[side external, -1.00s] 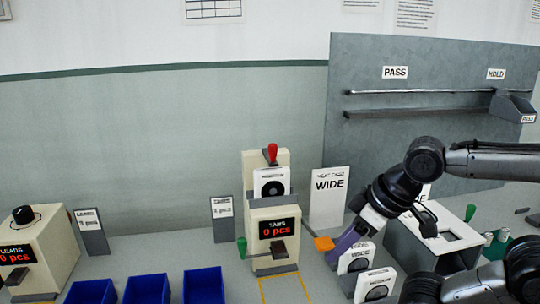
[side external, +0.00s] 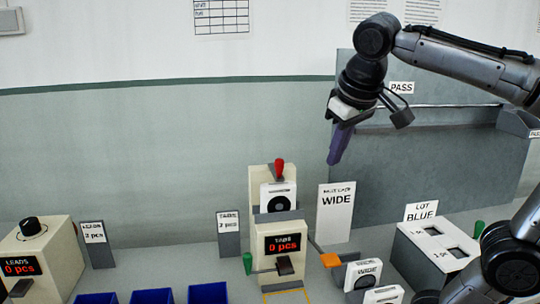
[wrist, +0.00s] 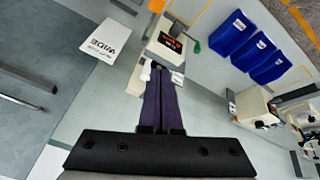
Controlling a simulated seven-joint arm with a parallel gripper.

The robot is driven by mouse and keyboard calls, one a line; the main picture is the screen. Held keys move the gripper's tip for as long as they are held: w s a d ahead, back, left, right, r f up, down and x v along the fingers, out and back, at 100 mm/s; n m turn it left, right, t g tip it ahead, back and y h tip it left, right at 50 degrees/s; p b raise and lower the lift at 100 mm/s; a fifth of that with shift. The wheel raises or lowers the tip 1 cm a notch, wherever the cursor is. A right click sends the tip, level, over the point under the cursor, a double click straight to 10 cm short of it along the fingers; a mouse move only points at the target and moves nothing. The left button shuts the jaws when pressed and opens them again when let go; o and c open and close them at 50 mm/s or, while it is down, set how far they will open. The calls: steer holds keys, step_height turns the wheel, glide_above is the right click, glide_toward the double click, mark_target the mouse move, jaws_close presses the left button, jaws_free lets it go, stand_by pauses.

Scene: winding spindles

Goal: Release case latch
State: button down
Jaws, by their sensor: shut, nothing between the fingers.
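The beige TABS machine (side external: 257,190) stands at mid-table, its display reading 0 pcs. A white cassette (side external: 266,197) with a black disc sits in its upper part. A red-knobbed lever (side external: 280,168) stands upright on top; a green-knobbed lever (side external: 248,262) is at its left and an orange paddle (side external: 329,260) at its right. No part is labelled as a latch. My gripper (side external: 335,161) is high in the air, right of and above the machine, fingers down, shut and empty. In the wrist view, the purple fingers (wrist: 159,70) lie together and partly hide the machine (wrist: 158,46).
A WIDE card (side external: 336,212) stands right of the machine, below my gripper. Blue bins (side external: 208,293) and a LEADS machine (side external: 45,245) are at the left. The air around my gripper is clear.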

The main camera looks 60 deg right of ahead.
steer(key=w+d+r+m+g+h, duration=0.1)
steer(key=w+r, duration=0.3)
steer(key=w, duration=0.2)
steer(key=w+r+m+h, duration=0.1)
steer(key=w+r+m, duration=0.15)
steer(key=w, duration=0.35)
steer(key=w+a+f+n+g, duration=0.1)
steer(key=w+f, duration=0.2)
steer(key=w, duration=0.5)
steer(key=shift+w+a+f, duration=0.2)
steer(key=shift+w, duration=0.15)
glide_toward(276, 163)
steer(key=w+f, duration=0.3)
steer(key=f, duration=0.2)
steer(key=shift+s+d+f, duration=0.2)
steer(key=shift+s+d, duration=0.05)
steer(key=shift+d, duration=0.35)
steer(key=shift+s+d+f, duration=0.2)
steer(key=shift+s+d, duration=0.1)
steer(key=shift+d, duration=0.25)
steer(key=shift+s+h, duration=0.15)
steer(key=shift+h, duration=0.15)
